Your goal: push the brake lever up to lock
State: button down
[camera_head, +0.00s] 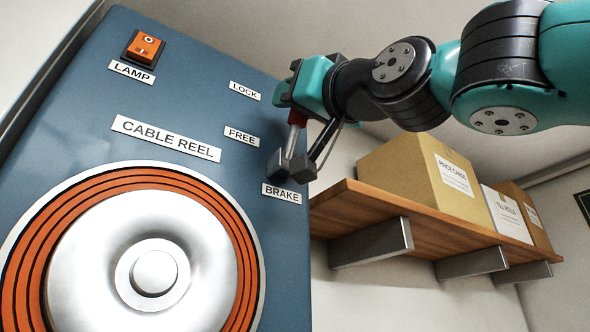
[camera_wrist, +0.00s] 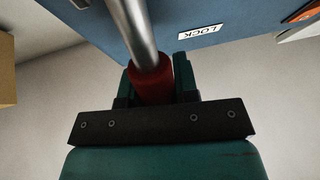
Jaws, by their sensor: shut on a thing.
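The brake lever shows a silver rod (camera_head: 291,142) with a red grip (camera_head: 297,118) at its upper end, rising from a dark pivot on the right side of the blue panel (camera_head: 190,95). My gripper (camera_head: 300,100) is at the top of the lever, with its jaws around the red grip. In the wrist view the red grip (camera_wrist: 152,85) sits between my gripper's fingers (camera_wrist: 153,88), and the silver rod (camera_wrist: 135,30) runs out past them. In the head view the grip is between the heights of the LOCK label (camera_head: 245,91) and the FREE label (camera_head: 241,137).
A BRAKE label (camera_head: 282,194) is below the pivot. A cable reel (camera_head: 150,270) and an orange lamp switch (camera_head: 145,46) are on the panel. A wooden shelf (camera_head: 400,225) with boxes (camera_head: 425,180) is on the wall to the right, below my arm.

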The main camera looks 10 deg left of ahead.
jog(key=shift+r, duration=0.1)
jog(key=c, duration=0.9)
grip_release()
jog(key=shift+o, duration=0.2)
jog(key=shift+s+d+f+b, duration=0.1)
jog(key=shift+d+f+b, duration=0.05)
jog(key=shift+f+b, duration=0.25)
jog(key=b+v, duration=1.3)
jog(key=v, duration=0.3)
jog(key=shift+s+d+b, duration=0.15)
jog(key=shift+d+b, duration=0.15)
jog(key=shift+d, duration=0.05)
